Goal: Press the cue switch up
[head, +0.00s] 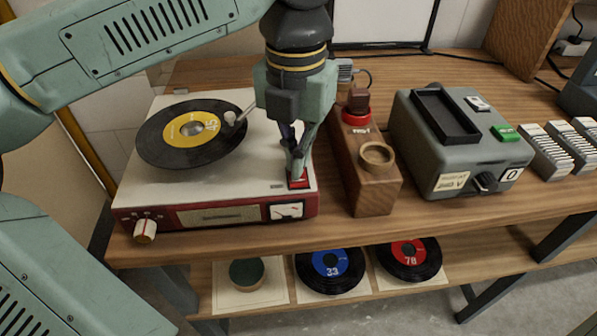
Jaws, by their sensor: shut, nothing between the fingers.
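The record player (255,180) stands on the wooden bench, cream on top with a red front. A black record with a yellow label (190,129) lies on its platter, and the tonearm head (231,118) is over the record's right side. A small red switch (299,183), which looks like the cue switch, is at the deck's front right corner. My gripper (297,168) is shut and empty, pointing down right over this switch. Its fingertips cover part of the switch. I cannot tell whether they touch it or which way it is tilted.
A wooden block with a red button (356,116) and a round ring (377,155) stands close to the right. Beyond it is a grey box (430,155) with a dial and green button. Records with blue (331,262) and red labels (409,252) lie on the lower shelf.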

